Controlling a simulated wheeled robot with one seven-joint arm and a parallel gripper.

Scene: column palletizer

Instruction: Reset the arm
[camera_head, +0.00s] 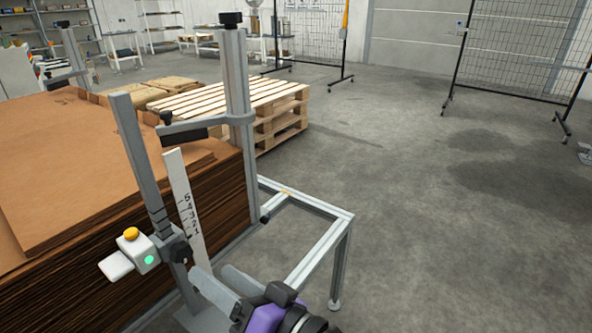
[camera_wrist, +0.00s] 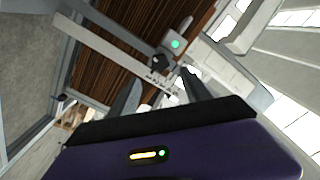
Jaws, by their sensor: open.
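My gripper (camera_head: 212,273) is at the bottom of the head view, with a purple body and two grey fingers. The fingers are apart and nothing shows between them. They are just right of and below the white numbered scale (camera_head: 183,200) and the grey upright post (camera_head: 140,165). In the wrist view my gripper (camera_wrist: 160,82) points toward the post and the stack side. Whether the fingers touch the post or scale cannot be told.
A small control box (camera_head: 140,254) with a yellow button and green light is on the post. A cardboard stack (camera_head: 90,170) fills the left. A metal frame (camera_head: 318,250) stands right of my gripper. Wooden pallets (camera_head: 235,95) are behind.

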